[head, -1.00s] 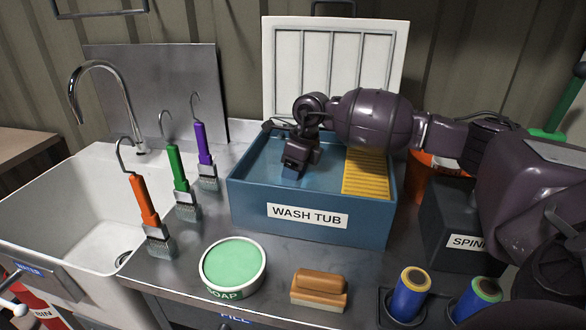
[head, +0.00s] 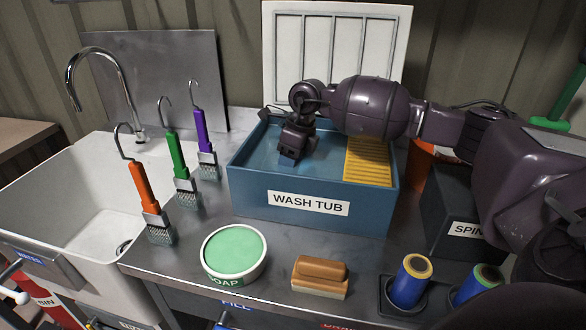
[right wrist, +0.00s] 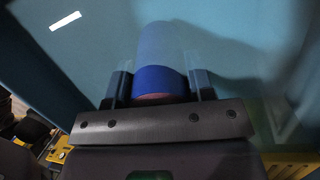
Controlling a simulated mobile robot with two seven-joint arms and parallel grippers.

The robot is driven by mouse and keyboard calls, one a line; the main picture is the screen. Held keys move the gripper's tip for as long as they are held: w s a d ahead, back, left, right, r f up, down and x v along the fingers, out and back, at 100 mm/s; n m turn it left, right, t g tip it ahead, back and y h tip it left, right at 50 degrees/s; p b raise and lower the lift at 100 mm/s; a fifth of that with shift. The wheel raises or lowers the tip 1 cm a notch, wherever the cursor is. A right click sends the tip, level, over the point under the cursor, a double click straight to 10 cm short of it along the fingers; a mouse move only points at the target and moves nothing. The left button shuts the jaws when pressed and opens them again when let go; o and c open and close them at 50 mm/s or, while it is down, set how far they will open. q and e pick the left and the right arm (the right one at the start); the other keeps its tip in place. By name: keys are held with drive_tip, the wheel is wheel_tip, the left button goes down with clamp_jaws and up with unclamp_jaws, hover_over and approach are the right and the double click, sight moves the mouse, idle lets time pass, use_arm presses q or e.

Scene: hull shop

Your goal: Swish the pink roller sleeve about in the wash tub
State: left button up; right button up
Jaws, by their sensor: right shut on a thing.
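The blue wash tub (head: 250,190) stands on the metal counter, holding pale blue water. My right gripper (head: 290,157) reaches down into the left part of the tub. In the right wrist view, the gripper (right wrist: 160,88) is shut on a blue roller sleeve (right wrist: 160,79) with a pinkish end rim. The sleeve's far part looks pale, seemingly under the water. In the head view the sleeve is hidden below the gripper. My left gripper is not in view.
A yellow ribbed board (head: 369,165) fills the tub's right end. A soap dish (head: 234,254), a wooden-backed block (head: 320,275) and two blue sleeves, yellow-ended (head: 411,282) and green-ended (head: 478,285), stand in front. Hooked brushes (head: 144,188) and a sink (head: 60,200) are left.

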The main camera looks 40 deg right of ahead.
drive_tip(key=shift+w+a+f, duration=0.1)
drive_tip(key=shift+w+a, duration=0.3)
drive_tip(key=shift+w, duration=0.1)
drive_tip(key=shift+s+d, duration=0.1)
drive_tip(key=shift+s, duration=0.05)
drive_tip(key=shift+s+d+r+p, duration=0.2)
drive_tip(key=shift+s+d+p, duration=0.1)
drive_tip(key=shift+s+d, duration=0.35)
drive_tip(key=shift+s+d+f+p, duration=0.1)
drive_tip(key=shift+s+d+p, duration=0.35)
drive_tip(key=shift+s+d, duration=0.45)
drive_tip(key=shift+s+a, duration=0.1)
drive_tip(key=shift+a, duration=0.05)
